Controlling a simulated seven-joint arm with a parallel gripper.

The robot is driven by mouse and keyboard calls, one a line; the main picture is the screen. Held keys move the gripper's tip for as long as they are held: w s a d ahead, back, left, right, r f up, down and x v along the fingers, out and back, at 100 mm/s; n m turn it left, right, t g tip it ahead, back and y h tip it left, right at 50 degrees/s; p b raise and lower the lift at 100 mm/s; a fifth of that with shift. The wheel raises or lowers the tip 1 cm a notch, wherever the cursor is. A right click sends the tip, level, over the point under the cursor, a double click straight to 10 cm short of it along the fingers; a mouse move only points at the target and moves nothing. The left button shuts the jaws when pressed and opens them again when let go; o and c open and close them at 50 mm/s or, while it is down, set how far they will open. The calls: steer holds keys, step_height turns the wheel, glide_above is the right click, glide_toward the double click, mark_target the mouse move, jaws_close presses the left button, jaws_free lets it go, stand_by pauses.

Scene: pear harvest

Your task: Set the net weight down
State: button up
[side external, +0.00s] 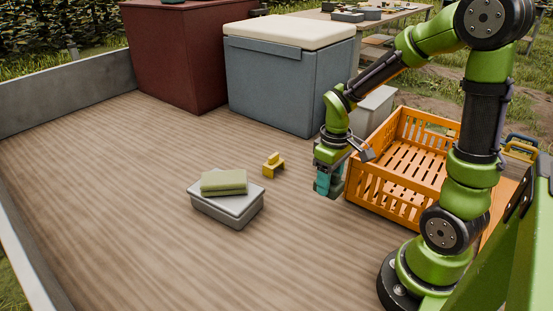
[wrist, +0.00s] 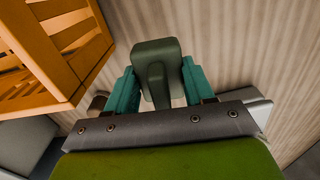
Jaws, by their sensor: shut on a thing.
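The net weight, taken to be the dark green block with a raised grip (wrist: 156,50), is between the teal fingers of my gripper (wrist: 157,85) in the wrist view. My gripper is shut on its grip. In the side external view my gripper (side external: 327,182) points down, low over the wooden deck, just left of the orange crate. The weight is mostly hidden by the fingers there. I cannot tell whether it touches the deck.
The orange crate (side external: 384,206) stands close to my gripper and also shows in the wrist view (wrist: 20,87). A small yellow object (side external: 273,166) and a grey box (side external: 228,211) with a folded green cloth (side external: 224,182) lie left. A blue-grey cooler (side external: 268,88) stands behind. The front deck is clear.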

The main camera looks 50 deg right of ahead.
step_height(320, 180, down, 8)
steer(key=shift+a+r, duration=0.1)
steer(key=shift+r, duration=0.05)
stand_by(0.4)
steer(key=o, duration=1.3)
